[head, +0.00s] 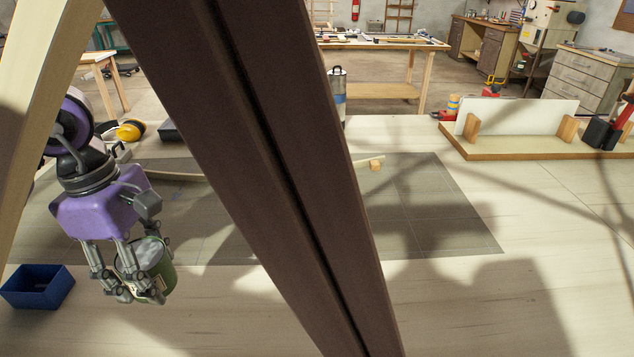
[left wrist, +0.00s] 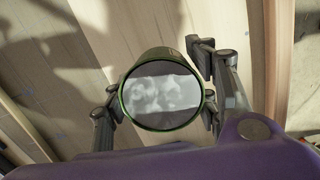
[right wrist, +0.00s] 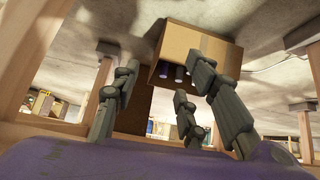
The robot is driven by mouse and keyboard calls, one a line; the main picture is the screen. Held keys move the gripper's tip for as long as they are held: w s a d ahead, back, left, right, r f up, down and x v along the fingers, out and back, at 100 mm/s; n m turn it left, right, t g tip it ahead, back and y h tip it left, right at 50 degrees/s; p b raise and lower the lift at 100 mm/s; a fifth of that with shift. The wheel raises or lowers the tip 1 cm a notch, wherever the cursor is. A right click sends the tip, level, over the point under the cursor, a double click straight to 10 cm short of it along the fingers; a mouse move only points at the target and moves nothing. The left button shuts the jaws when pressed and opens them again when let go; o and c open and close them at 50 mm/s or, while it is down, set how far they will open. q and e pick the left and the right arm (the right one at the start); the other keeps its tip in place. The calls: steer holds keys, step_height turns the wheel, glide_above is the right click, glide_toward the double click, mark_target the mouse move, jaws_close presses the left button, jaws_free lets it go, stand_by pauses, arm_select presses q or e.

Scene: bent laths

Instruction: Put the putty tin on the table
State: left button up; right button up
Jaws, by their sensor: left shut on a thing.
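The putty tin (head: 158,268) is a small green can held in my left gripper (head: 140,290), at the left of the head view. The fingers close around its sides. In the left wrist view the tin's round, shiny grey end (left wrist: 162,97) faces the camera, with table planks behind it. The table (head: 470,300) is pale wood; I cannot tell how far the tin is above it. My right gripper (right wrist: 165,85) shows only in its wrist view, with its fingers spread and nothing between them.
A dark brown beam (head: 270,150) crosses the head view and hides the table's middle. A pale curved lath (head: 40,80) stands at left. A blue box (head: 38,290) sits left of the tin. A dark mat (head: 430,205) lies behind; front right is clear. A cardboard box (right wrist: 195,48) shows beyond my right fingers.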

arm_select(q)
steer(key=s+d+f+p, duration=0.1)
steer(key=s+d+f, duration=0.1)
steer(key=d, duration=0.1)
steer(key=s+d+f+p, duration=0.1)
steer(key=s+d+f, duration=0.1)
steer(key=d+f, duration=0.1)
steer(key=s+d+f, duration=0.3)
steer(key=d, duration=0.1)
steer(key=shift+d+f+p, duration=0.25)
steer(key=shift+d+p, duration=0.15)
steer(key=shift+s+d+f, duration=0.1)
steer(key=shift+d+f, duration=0.05)
steer(key=shift+f, duration=0.1)
steer(key=f, duration=0.3)
steer(key=shift+s+d+f, duration=0.1)
steer(key=shift+s+d, duration=0.15)
steer(key=shift+d, duration=0.1)
steer(key=shift+f, duration=0.5)
steer(key=o, duration=0.9)
steer(key=shift+f, duration=0.15)
steer(key=o, duration=0.5)
steer(key=shift+c, duration=0.2)
arm_select(e)
steer(key=r, duration=0.3)
steer(key=shift+w, duration=0.4)
